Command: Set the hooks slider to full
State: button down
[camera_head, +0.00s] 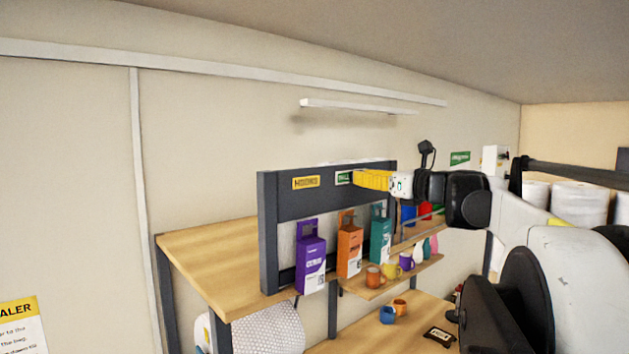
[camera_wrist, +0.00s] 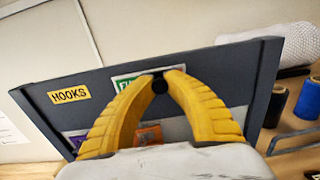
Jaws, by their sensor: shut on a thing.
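A dark board (camera_head: 275,225) carries a yellow HOOKS label (camera_head: 306,182). The label also shows in the wrist view (camera_wrist: 69,95). Right of it is a green, white-edged sign (camera_head: 344,178), partly covered by my fingers in the wrist view (camera_wrist: 124,82); its word is not clear. In the head view my gripper (camera_head: 357,179) reaches the board from the right. The knob is hidden there.
Purple (camera_head: 311,262), orange (camera_head: 349,248) and teal (camera_head: 380,235) cartons hang below the board's top rail. Mugs (camera_head: 374,278) stand on a small shelf (camera_head: 385,284). A wooden bench (camera_head: 215,262) lies behind and left. Blue (camera_wrist: 307,99) and dark spools stand right of the board.

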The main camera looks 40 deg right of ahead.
jog(key=shift+d, duration=0.7)
jog(key=c, duration=1.4)
grip_release()
jog(key=shift+o, duration=0.5)
jog(key=shift+d, duration=0.15)
jog(key=s, duration=1.2)
jog(key=shift+d, duration=0.45)
